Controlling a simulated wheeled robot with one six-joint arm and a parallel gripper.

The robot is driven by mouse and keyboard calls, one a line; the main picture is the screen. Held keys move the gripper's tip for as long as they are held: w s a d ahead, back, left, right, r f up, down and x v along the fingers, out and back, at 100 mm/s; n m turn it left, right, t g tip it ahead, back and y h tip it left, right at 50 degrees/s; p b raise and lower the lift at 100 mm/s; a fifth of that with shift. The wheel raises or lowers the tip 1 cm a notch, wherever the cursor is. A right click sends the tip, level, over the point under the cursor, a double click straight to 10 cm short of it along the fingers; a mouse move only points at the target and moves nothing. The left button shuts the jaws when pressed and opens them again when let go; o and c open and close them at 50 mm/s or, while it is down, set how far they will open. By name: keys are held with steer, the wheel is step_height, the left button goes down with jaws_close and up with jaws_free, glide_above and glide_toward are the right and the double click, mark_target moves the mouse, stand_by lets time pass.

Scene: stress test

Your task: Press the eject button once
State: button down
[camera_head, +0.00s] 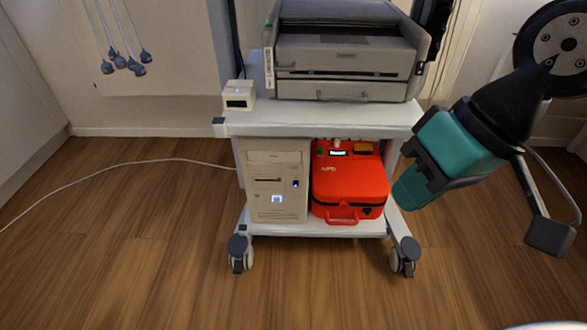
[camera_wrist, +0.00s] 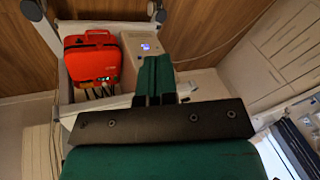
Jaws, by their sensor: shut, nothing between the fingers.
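A beige computer tower (camera_head: 277,188) stands upright on the cart's lower shelf. Its front has a drive slot (camera_head: 268,180), a small dark blue-lit part (camera_head: 296,184) and a bright bluish-white square (camera_head: 277,198). I cannot tell which part is the eject button. In the wrist view the tower (camera_wrist: 143,44) appears inverted, beyond my fingers, with a lit spot on it. My gripper (camera_head: 405,192), teal and black, hangs to the right of the cart, apart from the tower. Its fingers (camera_wrist: 155,72) are shut together and empty in the wrist view.
A red case (camera_head: 348,186) sits right of the tower, between it and my gripper. A printer (camera_head: 345,55) and a small white box (camera_head: 239,95) are on the cart's top (camera_head: 320,119). A white cable (camera_head: 120,164) runs left. The wooden floor in front is clear.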

mark_target(294, 167)
steer(key=w+a+f+m+t+y+b, duration=0.1)
steer(key=w+a+f+m+t+b, duration=0.1)
steer(key=w+f+m, duration=0.4)
steer(key=w+a+f+m+t+y+b, duration=0.1)
steer(key=w+a+f+m+t+b, duration=0.2)
steer(key=w+a+f+m, duration=0.3)
steer(key=w+a+f+m+t+y+b, duration=0.1)
steer(key=w+a+f+m+t+b, duration=0.2)
steer(key=w+f+m, duration=0.4)
step_height(294, 167, down, 8)
steer(key=a+t, duration=0.1)
steer(key=a, duration=0.1)
steer(key=shift+a+r, duration=0.25)
steer(key=shift+a, duration=0.15)
steer(key=shift+w, duration=0.1)
steer(key=w+b, duration=0.3)
steer(key=w, duration=0.5)
steer(key=shift+w+d, duration=0.15)
steer(key=shift+w, duration=0.2)
steer(key=shift+w, duration=0.15)
steer(key=shift+w, duration=0.25)
